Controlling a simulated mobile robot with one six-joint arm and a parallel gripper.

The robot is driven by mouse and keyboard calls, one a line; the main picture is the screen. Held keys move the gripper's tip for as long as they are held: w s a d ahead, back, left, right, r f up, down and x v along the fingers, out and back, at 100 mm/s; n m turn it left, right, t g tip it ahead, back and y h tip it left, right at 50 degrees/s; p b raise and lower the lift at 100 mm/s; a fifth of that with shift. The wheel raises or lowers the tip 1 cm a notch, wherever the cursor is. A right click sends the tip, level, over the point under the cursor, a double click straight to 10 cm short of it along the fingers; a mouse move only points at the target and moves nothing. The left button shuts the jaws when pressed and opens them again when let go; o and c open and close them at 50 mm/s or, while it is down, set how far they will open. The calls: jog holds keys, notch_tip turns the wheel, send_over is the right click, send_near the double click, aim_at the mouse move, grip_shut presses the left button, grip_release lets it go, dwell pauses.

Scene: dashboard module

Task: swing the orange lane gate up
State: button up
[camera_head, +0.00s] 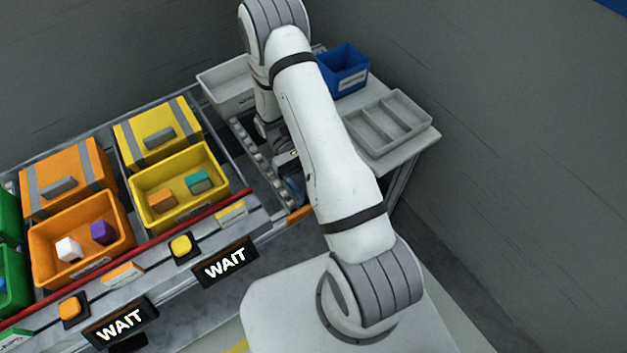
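The orange lane holds an orange bin (75,268) with a white block (68,249) and a purple block (103,232) in it. A closed orange box with grey stripes (68,180) stands behind it. A red bar (140,247) runs low along the front of the orange and yellow lanes. I cannot tell which part of it is the orange lane's gate. My gripper (288,160) is mostly hidden behind my own arm, right of the yellow lane and apart from the orange lane. Its fingers cannot be made out.
An orange button (71,308) and a WAIT sign (121,321) sit before the orange lane. A yellow bin (180,187), yellow button (181,246) and second WAIT sign (226,263) are to the right. A side table holds a grey divided tray (388,123) and blue bin (343,68).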

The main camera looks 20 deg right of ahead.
jog(key=o, duration=1.4)
jog(key=shift+w, duration=0.1)
jog(key=shift+w, duration=0.2)
jog(key=shift+b+v, duration=0.6)
jog(key=shift+v, duration=3.1)
